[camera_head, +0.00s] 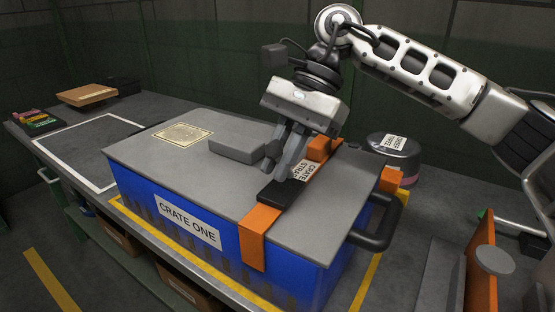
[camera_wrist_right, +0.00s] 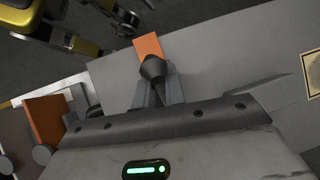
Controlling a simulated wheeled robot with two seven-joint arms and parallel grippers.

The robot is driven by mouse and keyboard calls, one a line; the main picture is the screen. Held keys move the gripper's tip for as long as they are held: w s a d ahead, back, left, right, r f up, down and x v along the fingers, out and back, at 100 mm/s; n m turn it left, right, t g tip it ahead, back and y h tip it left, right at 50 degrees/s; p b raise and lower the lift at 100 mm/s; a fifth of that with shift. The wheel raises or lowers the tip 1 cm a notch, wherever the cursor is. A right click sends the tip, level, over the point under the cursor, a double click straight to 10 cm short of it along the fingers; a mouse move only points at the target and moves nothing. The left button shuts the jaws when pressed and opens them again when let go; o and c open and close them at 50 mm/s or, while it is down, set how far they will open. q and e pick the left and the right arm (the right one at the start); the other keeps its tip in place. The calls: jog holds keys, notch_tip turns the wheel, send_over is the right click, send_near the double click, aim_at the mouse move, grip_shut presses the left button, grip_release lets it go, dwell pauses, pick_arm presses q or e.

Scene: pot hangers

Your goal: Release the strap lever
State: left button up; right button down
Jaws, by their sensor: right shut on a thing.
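The blue crate (camera_head: 190,222), labelled CRATE ONE, has a grey lid (camera_head: 150,160). An orange strap (camera_head: 253,237) runs over the lid's right part and down the front; a piece of it shows in the right wrist view (camera_wrist_right: 147,46). The dark strap lever (camera_head: 277,193) lies along the strap, beside a CRATE STRAP label. My right gripper (camera_head: 285,160) points down over the strap. Its fingers are shut on the dark lever, whose rounded end (camera_wrist_right: 153,69) shows between them in the wrist view. The fingers hide part of the lever. My left gripper is not in view.
A grey block (camera_head: 238,150) sits on the lid left of my right gripper. A black handle (camera_head: 378,228) sticks out at the crate's right end. A dark round container (camera_head: 394,152) stands behind it. A white-outlined area (camera_head: 88,148) of the bench at left is clear.

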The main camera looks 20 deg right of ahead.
jog(key=shift+w+d+r+g+y, duration=0.2)
jog(key=shift+w+d+g+y, duration=0.1)
jog(key=shift+g+y, duration=0.25)
jog(key=shift+w+d+r+g+y, duration=0.15)
jog(key=shift+d+g+y, duration=0.15)
jog(key=shift+g+y, duration=0.25)
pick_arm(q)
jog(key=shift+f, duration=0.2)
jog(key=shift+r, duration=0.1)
pick_arm(e)
jog(key=c, duration=1.5)
grip_release()
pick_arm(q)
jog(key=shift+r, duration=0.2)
pick_arm(e)
jog(key=shift+o, duration=0.2)
jog(key=shift+r, duration=0.1)
